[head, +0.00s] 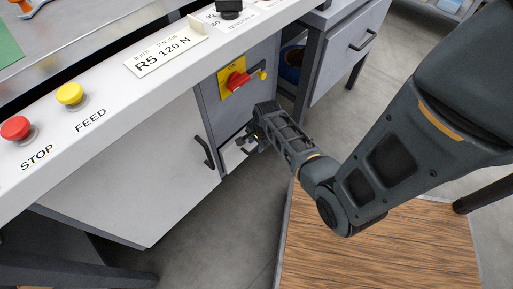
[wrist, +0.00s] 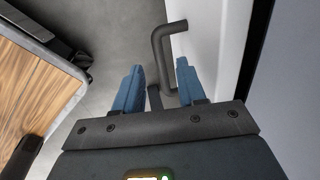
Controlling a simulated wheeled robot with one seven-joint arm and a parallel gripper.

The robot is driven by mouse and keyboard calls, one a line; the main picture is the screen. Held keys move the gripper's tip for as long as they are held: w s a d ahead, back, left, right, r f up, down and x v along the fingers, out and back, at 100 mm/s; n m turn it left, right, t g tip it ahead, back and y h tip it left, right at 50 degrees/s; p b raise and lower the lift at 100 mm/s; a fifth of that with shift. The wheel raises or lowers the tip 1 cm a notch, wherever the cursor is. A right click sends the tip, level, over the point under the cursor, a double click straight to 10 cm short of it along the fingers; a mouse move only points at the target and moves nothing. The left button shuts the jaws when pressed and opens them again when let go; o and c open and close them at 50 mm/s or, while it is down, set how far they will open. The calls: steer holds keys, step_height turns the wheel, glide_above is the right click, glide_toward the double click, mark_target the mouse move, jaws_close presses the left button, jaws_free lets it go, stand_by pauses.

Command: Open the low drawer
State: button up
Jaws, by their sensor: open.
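The low drawer (head: 231,157) has a small white front under the switch panel in the head view, partly hidden by my gripper (head: 250,142). In the wrist view its white front (wrist: 208,35) runs down the right side. A dark bent bar handle (wrist: 158,50) stands out from that front. My gripper (wrist: 159,70) is open, with one blue finger on each side of the handle's near end. The right finger is between the bar and the front. I cannot tell whether either finger touches it. The drawer looks shut.
A white door (head: 150,170) with a black handle (head: 203,151) is left of the drawer. A red and yellow switch (head: 238,80) is just above my gripper. A grey drawer unit (head: 345,50) stands to the right. A wooden-topped platform (head: 375,245) lies below my arm; grey floor is clear beside it.

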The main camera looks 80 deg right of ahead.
mark_target(255, 148)
steer(key=shift+w+d+f+b, duration=0.15)
steer(key=shift+f+b, duration=0.1)
steer(key=shift+f, duration=0.55)
steer(key=shift+w+a+f+b, duration=0.1)
steer(key=shift+f+b, duration=0.1)
steer(key=shift+f, duration=0.55)
jaws_close()
